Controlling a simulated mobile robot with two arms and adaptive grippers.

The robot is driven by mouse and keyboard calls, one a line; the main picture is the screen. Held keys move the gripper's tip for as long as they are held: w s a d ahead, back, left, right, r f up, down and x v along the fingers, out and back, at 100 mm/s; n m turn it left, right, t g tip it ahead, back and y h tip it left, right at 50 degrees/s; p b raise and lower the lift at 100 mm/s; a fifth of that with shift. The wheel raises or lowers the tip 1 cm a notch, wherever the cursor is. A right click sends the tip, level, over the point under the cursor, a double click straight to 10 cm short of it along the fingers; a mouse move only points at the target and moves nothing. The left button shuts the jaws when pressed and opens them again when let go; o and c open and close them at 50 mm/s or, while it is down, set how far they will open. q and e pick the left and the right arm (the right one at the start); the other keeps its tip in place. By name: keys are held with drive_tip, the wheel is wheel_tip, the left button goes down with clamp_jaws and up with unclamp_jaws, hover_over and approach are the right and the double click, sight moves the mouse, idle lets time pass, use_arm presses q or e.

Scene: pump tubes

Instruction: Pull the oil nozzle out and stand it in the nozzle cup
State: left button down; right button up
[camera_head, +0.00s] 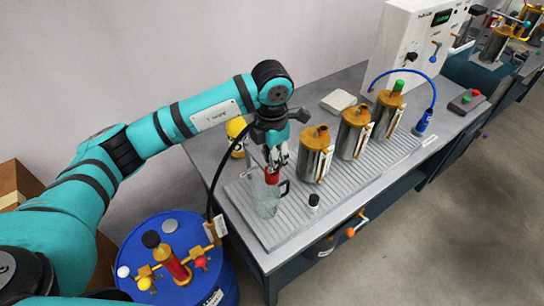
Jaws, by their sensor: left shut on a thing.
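My left gripper (275,157) is shut on the red oil nozzle (271,176), which points down at the mouth of a clear glass jug (265,200) with a dark handle. I cannot tell how far the nozzle's tip goes into the jug. A black hose (217,172) runs from near the gripper down to the blue drum (147,240). A brass holder (213,231) with a white tag sits at the drum's right rim. It may be the nozzle cup, but its opening is too small to make out. My right gripper is not in view.
Several metal canisters with brass lids (355,132) stand right of the jug on the ribbed tray (270,238). A yellow container (236,130) stands behind.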

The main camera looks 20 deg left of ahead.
use_arm(q)
drive_tip(key=shift+f+b, duration=0.85)
drive_tip(key=shift+f, duration=0.15)
drive_tip(key=c, duration=1)
unclamp_jaws()
wheel_tip(320, 180, up, 12)
